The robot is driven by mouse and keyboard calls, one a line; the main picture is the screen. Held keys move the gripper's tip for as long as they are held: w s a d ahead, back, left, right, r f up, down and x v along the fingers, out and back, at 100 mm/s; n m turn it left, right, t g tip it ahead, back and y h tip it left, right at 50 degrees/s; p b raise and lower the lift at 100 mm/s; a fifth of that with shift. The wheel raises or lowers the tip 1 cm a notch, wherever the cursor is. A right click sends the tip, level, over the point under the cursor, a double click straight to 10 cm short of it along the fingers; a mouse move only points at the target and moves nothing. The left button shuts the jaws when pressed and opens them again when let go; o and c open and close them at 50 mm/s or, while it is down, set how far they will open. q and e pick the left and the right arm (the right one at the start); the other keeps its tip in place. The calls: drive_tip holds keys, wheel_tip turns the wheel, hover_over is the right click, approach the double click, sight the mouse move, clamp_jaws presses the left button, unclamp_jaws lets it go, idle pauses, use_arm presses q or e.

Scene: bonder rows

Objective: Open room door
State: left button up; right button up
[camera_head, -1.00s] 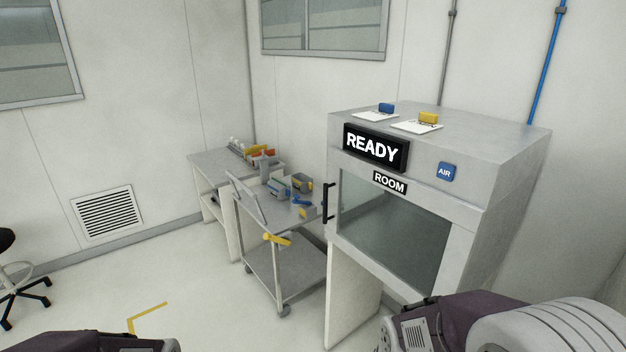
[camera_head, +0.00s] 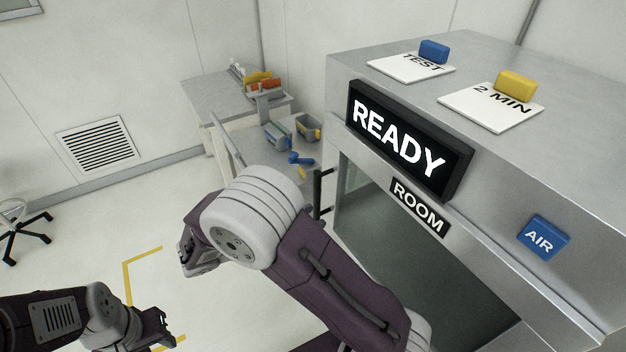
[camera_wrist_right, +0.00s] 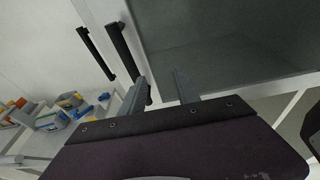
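The room door is a dark glass panel (camera_head: 430,275) under the ROOM label (camera_head: 418,207) on a grey cabinet; it looks shut. Its black upright handle (camera_head: 317,192) is at the door's left edge, partly behind my right arm. In the right wrist view the handle (camera_wrist_right: 125,55) is just ahead of my right gripper (camera_wrist_right: 160,82). Its two fingers are apart with nothing between them. The left finger overlaps the handle's lower end; I cannot tell if they touch. My left gripper (camera_head: 160,328) is low at the left, its fingers unclear.
A READY sign (camera_head: 398,140), a blue AIR tag (camera_head: 543,237) and blue (camera_head: 433,51) and yellow (camera_head: 515,85) blocks are on the cabinet. A bench (camera_head: 205,95) and a cart with bins stand behind.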

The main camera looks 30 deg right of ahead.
sight(318, 185)
drive_tip(key=w+a+r+n+t+h, duration=0.2)
drive_tip(key=a+r+t, duration=0.1)
drive_tip(key=a+r, duration=0.15)
drive_tip(key=p+x, duration=0.1)
drive_tip(key=x, duration=0.9)
drive_tip(key=shift+w+f, duration=0.2)
drive_tip(key=shift+a, duration=0.1)
clamp_jaws()
idle(0.6)
